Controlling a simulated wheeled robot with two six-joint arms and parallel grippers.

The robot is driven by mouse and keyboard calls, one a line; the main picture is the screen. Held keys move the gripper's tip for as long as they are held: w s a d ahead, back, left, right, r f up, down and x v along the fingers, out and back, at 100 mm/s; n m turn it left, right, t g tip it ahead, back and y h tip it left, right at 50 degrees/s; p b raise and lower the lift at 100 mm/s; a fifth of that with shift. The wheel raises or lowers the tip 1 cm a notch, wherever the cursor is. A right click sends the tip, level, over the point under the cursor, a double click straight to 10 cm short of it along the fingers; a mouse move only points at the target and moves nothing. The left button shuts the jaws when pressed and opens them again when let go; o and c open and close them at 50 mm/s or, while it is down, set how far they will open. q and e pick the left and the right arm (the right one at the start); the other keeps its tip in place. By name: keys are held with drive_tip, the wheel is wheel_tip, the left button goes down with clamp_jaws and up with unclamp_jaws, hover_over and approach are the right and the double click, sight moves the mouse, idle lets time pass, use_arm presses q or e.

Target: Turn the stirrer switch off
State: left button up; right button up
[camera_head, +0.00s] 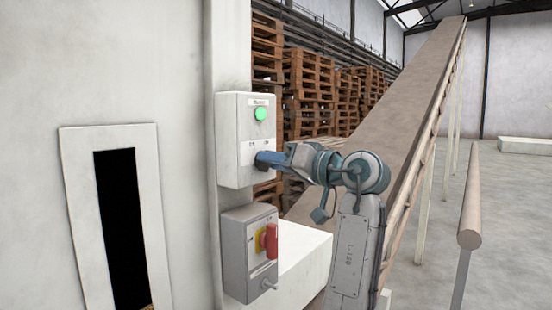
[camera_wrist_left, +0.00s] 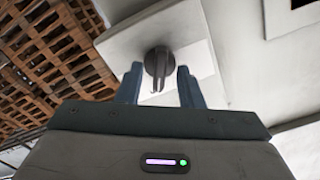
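The stirrer switch is a dark grey rotary knob (camera_wrist_left: 157,62) on a pale plate in the left wrist view. In the head view, the upper light-grey box (camera_head: 234,125) has a lit green lamp (camera_head: 260,113), and its knob is hidden behind my fingers. My left gripper (camera_head: 262,160) is at the front of this box, below the lamp. In the left wrist view, its two blue fingers (camera_wrist_left: 159,78) are apart, one on each side of the knob, with gaps showing. I cannot tell how deep the knob sits between them. My right gripper is not in view.
A lower grey box (camera_head: 234,260) carries a red handle (camera_head: 271,241) on a yellow plate, close under my gripper. A wall slot (camera_head: 122,225) is at the left. A sloping conveyor (camera_head: 390,120) and a rail (camera_head: 470,205) stand to the right. Pallets (camera_head: 310,80) are stacked behind.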

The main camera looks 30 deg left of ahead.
use_arm(q)
clamp_jaws()
drive_tip(key=n+b, duration=1.1)
drive_tip(key=shift+s+a+n, duration=0.1)
drive_tip(key=shift+n, duration=0.3)
idle(0.3)
idle(0.5)
